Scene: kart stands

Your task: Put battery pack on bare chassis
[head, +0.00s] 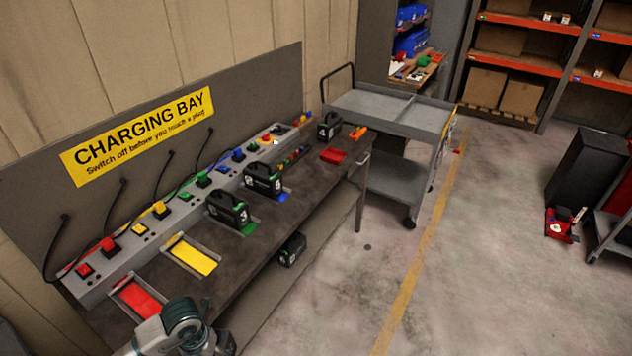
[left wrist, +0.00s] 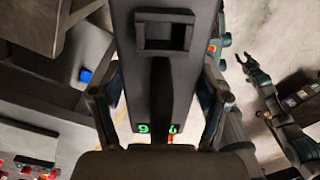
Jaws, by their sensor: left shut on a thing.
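My left gripper (left wrist: 160,100) is shut on a black battery pack (left wrist: 163,75) in the left wrist view, with a finger on either side. The pack has a slotted handle and a small green readout. In the head view one of my arms shows at the bottom left; the held pack cannot be made out there. My right gripper (left wrist: 247,62) is at the upper right of the left wrist view, its fingers apart and empty. Other black packs stand on the bench's green slot (head: 228,210) and blue slot (head: 263,181). I cannot identify a bare chassis.
The charging bench (head: 330,185) has empty red (head: 139,297) and yellow (head: 194,257) slots. Another pack (head: 291,250) sits low at its front, another (head: 328,127) at its far end. A grey cart (head: 395,118) stands beyond.

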